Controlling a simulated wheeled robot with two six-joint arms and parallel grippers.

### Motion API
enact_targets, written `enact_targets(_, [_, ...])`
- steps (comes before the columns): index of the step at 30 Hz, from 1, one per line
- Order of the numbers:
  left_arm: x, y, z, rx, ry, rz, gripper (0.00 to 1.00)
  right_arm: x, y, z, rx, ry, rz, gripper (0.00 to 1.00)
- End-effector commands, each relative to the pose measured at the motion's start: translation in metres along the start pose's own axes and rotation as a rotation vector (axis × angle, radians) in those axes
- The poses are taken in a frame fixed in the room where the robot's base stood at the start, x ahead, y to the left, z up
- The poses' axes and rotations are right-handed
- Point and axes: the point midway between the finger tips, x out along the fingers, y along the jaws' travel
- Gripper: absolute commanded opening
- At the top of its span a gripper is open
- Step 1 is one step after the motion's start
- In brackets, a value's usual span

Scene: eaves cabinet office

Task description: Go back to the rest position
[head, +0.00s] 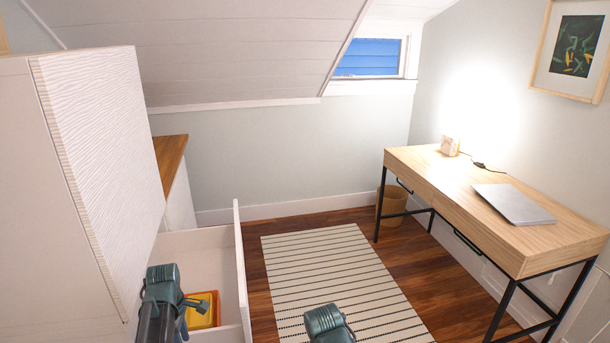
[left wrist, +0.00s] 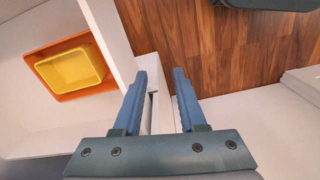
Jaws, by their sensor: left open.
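My left gripper (left wrist: 159,73) is open, with two blue fingers apart and nothing held between them. In the head view it is mostly hidden behind its own teal wrist, over the open white drawer (head: 205,243). In the left wrist view the drawer's front panel (left wrist: 112,35) runs toward the fingers; I cannot tell whether they touch it. An orange tray with a yellow inside (head: 207,309) lies in the drawer, and it also shows in the left wrist view (left wrist: 75,68). Of my right arm only a teal part shows at the bottom of the head view; its jaws are not visible.
A tall white textured cabinet panel (head: 100,150) stands close at the left. A striped rug (head: 335,280) lies on the wood floor right of the drawer. A desk (head: 455,190) with a closed laptop (head: 514,204) stands at the right, with a wicker basket (head: 393,205) beyond it.

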Motion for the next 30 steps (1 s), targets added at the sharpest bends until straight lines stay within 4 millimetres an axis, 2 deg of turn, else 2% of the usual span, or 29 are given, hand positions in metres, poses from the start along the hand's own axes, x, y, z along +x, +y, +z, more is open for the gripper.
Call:
enact_targets(8, [0.000, -0.012, 0.049, 0.290, 0.011, -0.011, 0.41, 0.000, 0.000, 0.000, 0.000, 0.000, 0.000, 0.00])
enact_targets(14, [-0.001, -0.031, 0.103, 0.646, 0.023, -0.026, 0.41, 0.000, 0.000, 0.000, 0.000, 0.000, 0.000, 0.00])
enact_targets(21, [-0.002, -0.077, 0.186, 1.276, 0.042, -0.060, 0.41, 0.000, 0.000, 0.000, 0.000, 0.000, 0.000, 0.00])
enact_targets(24, [-0.002, -0.096, 0.212, 1.510, 0.047, -0.074, 0.41, 0.000, 0.000, 0.000, 0.000, 0.000, 0.000, 0.00])
enact_targets(30, [-0.002, -0.131, 0.248, 1.898, 0.056, -0.104, 0.41, 0.000, 0.000, 0.000, 0.000, 0.000, 0.000, 0.00])
